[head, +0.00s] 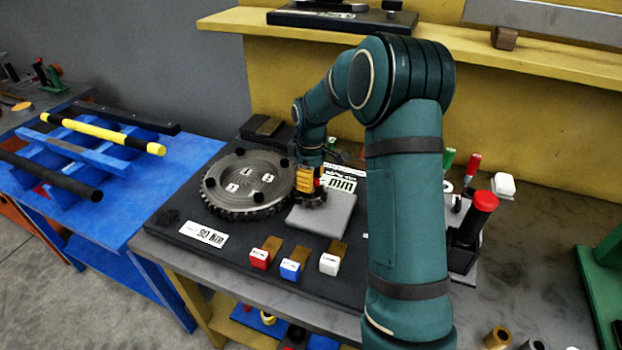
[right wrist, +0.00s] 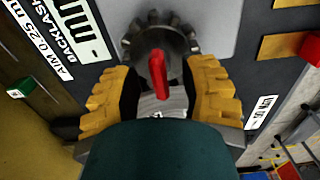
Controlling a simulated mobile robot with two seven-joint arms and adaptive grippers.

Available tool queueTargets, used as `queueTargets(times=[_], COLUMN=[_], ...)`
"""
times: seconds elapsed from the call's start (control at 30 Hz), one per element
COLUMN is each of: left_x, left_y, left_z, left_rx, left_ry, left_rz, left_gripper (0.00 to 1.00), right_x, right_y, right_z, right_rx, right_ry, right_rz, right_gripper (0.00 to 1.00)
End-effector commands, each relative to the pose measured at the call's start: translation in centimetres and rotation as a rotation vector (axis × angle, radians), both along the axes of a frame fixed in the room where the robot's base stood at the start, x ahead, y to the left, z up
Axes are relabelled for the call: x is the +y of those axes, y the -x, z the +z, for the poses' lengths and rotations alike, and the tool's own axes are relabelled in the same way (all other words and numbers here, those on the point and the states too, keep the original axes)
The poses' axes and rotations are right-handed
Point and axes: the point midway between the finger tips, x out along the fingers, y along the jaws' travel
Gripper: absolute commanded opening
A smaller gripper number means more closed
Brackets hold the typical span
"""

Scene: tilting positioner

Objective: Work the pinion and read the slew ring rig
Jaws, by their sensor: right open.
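The toothed slew ring (head: 228,196) lies flat on a dark base plate (head: 170,222), with several small white tags and black knobs on its face. The small dark pinion (head: 314,202) sits at its right side, by a grey block (head: 328,222). My right gripper (head: 311,181) is at the pinion, its yellow fingers open. In the right wrist view the fingers stand either side of the pinion (right wrist: 150,32) and its red handle (right wrist: 159,75), with gaps visible. A label (right wrist: 62,40) there reads "AIM 0.25 mm BACKLASH". My left gripper is not in view.
Red (head: 260,259), blue (head: 291,270) and white (head: 330,264) tabbed blocks line the plate's front. A red-capped black post (head: 472,225) stands right of my arm. A yellow shelf (head: 400,45) runs behind. A blue table (head: 110,205) with bars is at left.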

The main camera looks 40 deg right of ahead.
Motion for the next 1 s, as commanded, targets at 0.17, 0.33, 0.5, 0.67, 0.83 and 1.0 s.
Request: queueTargets(times=[0.17,0.33,0.5,0.67,0.83,1.0], left_x=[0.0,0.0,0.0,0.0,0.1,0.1], left_y=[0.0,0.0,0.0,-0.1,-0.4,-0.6], left_z=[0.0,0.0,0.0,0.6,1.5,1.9], left_rx=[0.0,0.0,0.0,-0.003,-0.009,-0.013], left_ry=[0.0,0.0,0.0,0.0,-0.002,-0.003], left_rz=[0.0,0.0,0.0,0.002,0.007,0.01], left_gripper=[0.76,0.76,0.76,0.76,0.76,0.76], right_x=[0.0,0.0,0.0,0.1,0.1,0.1], right_y=[0.0,0.0,0.0,0.0,0.0,0.0], right_z=[0.0,0.0,0.0,0.1,0.1,0.0], right_rx=[0.0,0.0,0.0,0.001,0.003,0.002], right_ry=[0.0,0.0,0.0,0.0,-0.001,0.0], right_rz=[0.0,0.0,-0.002,-0.083,-0.251,-0.364], right_gripper=[0.21,0.0,0.0,0.0,0.0,0.0])
